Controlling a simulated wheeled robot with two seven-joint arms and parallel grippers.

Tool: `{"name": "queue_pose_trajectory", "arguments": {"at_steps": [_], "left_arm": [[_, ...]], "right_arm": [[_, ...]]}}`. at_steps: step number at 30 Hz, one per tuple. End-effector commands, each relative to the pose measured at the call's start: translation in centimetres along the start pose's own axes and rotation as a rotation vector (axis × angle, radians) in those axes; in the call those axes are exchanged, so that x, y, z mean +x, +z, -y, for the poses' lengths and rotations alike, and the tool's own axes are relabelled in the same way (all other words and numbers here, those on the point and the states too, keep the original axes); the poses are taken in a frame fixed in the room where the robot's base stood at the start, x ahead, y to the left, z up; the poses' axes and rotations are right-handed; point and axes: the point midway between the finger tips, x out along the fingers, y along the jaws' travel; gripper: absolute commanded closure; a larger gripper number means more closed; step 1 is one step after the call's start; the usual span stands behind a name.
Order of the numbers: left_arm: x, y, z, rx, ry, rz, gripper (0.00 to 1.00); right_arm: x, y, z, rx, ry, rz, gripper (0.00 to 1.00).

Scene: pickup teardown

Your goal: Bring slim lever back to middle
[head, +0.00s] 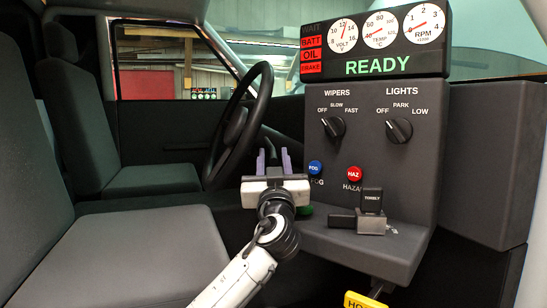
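My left gripper (273,160) reaches in from the bottom, its two purple fingertips pointing up in front of the dash, right of the steering wheel. The fingertips stand apart. A slim dark lever (270,146) shows behind and between them, near the wheel. I cannot tell if it is touched, and its lower part is hidden by the gripper. A black block-shaped lever (372,201) with a small white label stands on the console ledge to the right. My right gripper is not in view.
The steering wheel (238,125) stands close left of the gripper. The dash panel (370,140) carries wiper and light knobs, a blue FOG button (315,167) and a red HAZARD button (354,174). A green knob (305,210) is partly hidden beside my gripper. Grey seats (130,260) fill the left.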

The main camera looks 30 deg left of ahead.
Motion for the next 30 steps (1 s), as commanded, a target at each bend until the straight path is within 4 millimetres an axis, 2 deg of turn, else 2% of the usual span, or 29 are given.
{"name": "queue_pose_trajectory", "arguments": {"at_steps": [8,14,15,23,30], "left_arm": [[0.2,0.0,0.0,0.000,0.001,0.000,0.68],[0.2,0.0,0.0,0.000,0.000,0.000,0.98],[0.2,0.0,0.0,0.000,0.000,0.000,1.00],[0.3,-0.4,0.0,-0.005,-0.003,0.010,1.00],[1.1,-2.8,-0.2,-0.045,-0.023,0.127,1.00]], "right_arm": [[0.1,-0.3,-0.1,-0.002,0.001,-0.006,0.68],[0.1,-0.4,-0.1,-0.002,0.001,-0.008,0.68],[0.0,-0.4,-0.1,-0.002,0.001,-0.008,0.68],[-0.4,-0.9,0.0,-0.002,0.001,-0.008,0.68],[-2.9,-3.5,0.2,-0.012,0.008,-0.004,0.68]]}}
